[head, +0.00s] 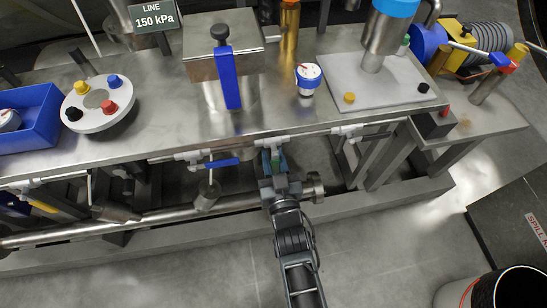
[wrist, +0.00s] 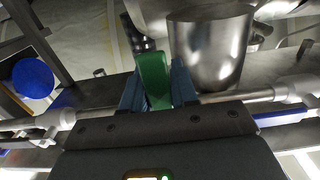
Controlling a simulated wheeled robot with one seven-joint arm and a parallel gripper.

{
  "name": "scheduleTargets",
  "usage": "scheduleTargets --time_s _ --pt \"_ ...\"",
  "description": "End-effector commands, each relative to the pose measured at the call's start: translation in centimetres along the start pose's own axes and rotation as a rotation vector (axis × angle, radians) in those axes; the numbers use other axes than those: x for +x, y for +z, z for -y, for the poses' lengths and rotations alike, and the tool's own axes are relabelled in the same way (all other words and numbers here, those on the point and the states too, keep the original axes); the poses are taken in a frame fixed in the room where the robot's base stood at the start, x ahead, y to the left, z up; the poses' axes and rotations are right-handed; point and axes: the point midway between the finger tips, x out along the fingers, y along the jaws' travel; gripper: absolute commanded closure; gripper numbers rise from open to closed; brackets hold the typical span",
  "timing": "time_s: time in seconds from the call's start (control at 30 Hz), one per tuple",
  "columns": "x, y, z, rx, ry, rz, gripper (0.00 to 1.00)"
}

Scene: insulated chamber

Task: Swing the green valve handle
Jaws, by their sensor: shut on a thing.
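The green valve handle (wrist: 153,78) stands between the two blue-grey fingers of my gripper (wrist: 158,88) in the wrist view. My gripper is shut on it, with a finger against each side. In the head view my gripper (head: 275,160) is at the pipe under the front edge of the steel bench, and only a small bit of green shows there. The fingers and arm hide most of the handle in that view. A shiny metal cup-shaped part (wrist: 208,45) is just right of the handle in the wrist view.
A blue valve handle (head: 222,163) is on the same pipe to the left, and a yellow one (head: 43,207) is farther left. The steel bench (head: 150,110) overhangs the pipe. A lower pipe (head: 150,223) runs below. The floor in front (head: 180,275) is clear.

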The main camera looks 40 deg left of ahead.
Motion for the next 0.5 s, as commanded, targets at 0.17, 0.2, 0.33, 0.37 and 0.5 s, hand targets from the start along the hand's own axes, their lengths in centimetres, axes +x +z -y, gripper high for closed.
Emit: scheduleTargets --time_s 0.17,0.2,0.33,0.37,0.5 --pt "-0.01 0.00 0.01 0.000 0.000 0.000 1.00" --pt "-0.01 0.00 0.01 0.000 0.000 0.000 1.00" --pt "-0.02 0.00 0.01 0.000 0.000 0.000 1.00" --pt "-0.02 0.00 0.01 0.000 0.000 0.000 1.00" --pt "-0.02 0.01 -0.01 -0.002 0.000 0.000 1.00"
